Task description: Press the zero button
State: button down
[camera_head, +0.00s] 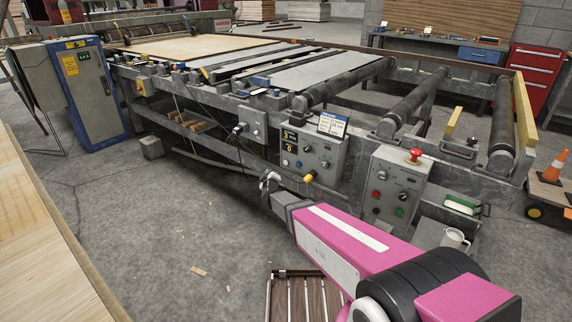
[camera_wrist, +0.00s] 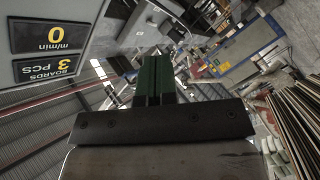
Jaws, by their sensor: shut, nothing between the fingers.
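A grey control box (camera_head: 310,155) on the machine's front rail carries a dark display reading 3 and 0, small round buttons and a yellow knob (camera_head: 308,178). The button labels are too small to read, so I cannot tell which is the zero button. My gripper (camera_head: 268,178) is shut and empty, left of and below the box in the head view, apart from its buttons. In the wrist view, the closed dark green fingers (camera_wrist: 155,75) point away from the camera. The display (camera_wrist: 45,50) shows upside down at the upper left, reading 0 m/min and BOARDS 3 PCS. The buttons are out of that view.
A second grey box (camera_head: 396,190) with a red mushroom button (camera_head: 414,156) stands to the right. A white mug (camera_head: 455,238) and a green book-like item (camera_head: 462,204) sit at the lower right. A blue cabinet (camera_head: 92,90) stands left. The floor before the machine is mostly clear.

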jog(key=shift+w, duration=0.1)
jog(key=w+d, duration=0.5)
jog(key=w, duration=0.1)
jog(key=shift+w+d, duration=0.15)
jog(key=shift+w, duration=0.25)
jog(key=shift+w+d, duration=0.1)
dwell(2.0)
jog(key=shift+w+d, duration=0.2)
jog(key=shift+w+d, duration=0.25)
jog(key=shift+w, duration=0.15)
dwell(1.1)
jog(key=shift+s+a, duration=0.55)
jog(key=shift+s, duration=0.15)
jog(key=shift+s, duration=0.1)
jog(key=shift+s+a, duration=0.75)
jog(key=shift+s, duration=0.2)
jog(key=shift+s+a, duration=0.75)
jog(key=shift+s, duration=0.2)
